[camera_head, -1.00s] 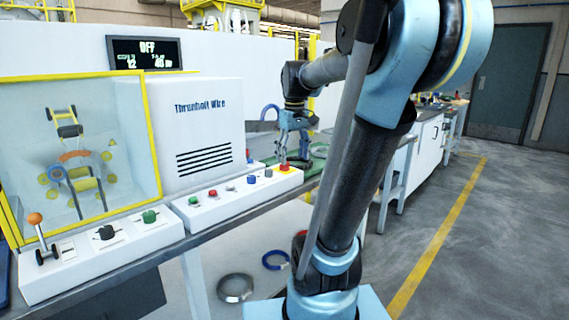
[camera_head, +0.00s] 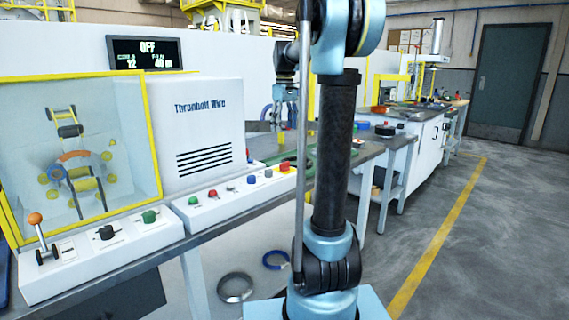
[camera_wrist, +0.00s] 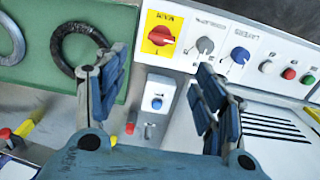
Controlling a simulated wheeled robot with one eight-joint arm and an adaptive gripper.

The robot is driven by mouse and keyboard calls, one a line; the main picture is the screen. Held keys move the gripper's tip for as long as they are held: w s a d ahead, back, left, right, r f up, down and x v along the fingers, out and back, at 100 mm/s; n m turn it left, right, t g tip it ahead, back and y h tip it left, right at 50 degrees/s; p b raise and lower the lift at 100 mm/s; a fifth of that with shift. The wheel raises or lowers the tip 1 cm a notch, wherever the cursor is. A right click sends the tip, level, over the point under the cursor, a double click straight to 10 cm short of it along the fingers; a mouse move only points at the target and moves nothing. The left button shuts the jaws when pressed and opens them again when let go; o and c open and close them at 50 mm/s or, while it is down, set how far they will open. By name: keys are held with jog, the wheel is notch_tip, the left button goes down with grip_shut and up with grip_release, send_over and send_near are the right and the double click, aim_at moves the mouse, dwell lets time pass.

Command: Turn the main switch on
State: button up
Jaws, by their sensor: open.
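The main switch, a red rotary knob on a yellow plate (camera_wrist: 161,36), is on the white control panel in the wrist view. It also shows small at the right end of the panel in the head view (camera_head: 285,167). My gripper (camera_wrist: 160,78) is open and empty, its fingers spread below the switch in the wrist view and apart from it. In the head view my gripper (camera_head: 287,100) hangs above the panel's far end.
Grey and blue knobs (camera_wrist: 240,55) and small buttons sit right of the switch. A green tray (camera_wrist: 60,50) with a black ring (camera_wrist: 80,45) lies to its left. A white box with a blue knob (camera_wrist: 157,102) shows between my fingers. Coils (camera_head: 236,288) lie below the bench.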

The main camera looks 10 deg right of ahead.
aim_at(285, 166)
notch_tip(285, 166, down, 15)
jog(key=shift+f, duration=0.1)
dwell(0.4)
jog(key=c, duration=1.1)
jog(key=shift+o, duration=0.2)
jog(key=shift+d, duration=0.15)
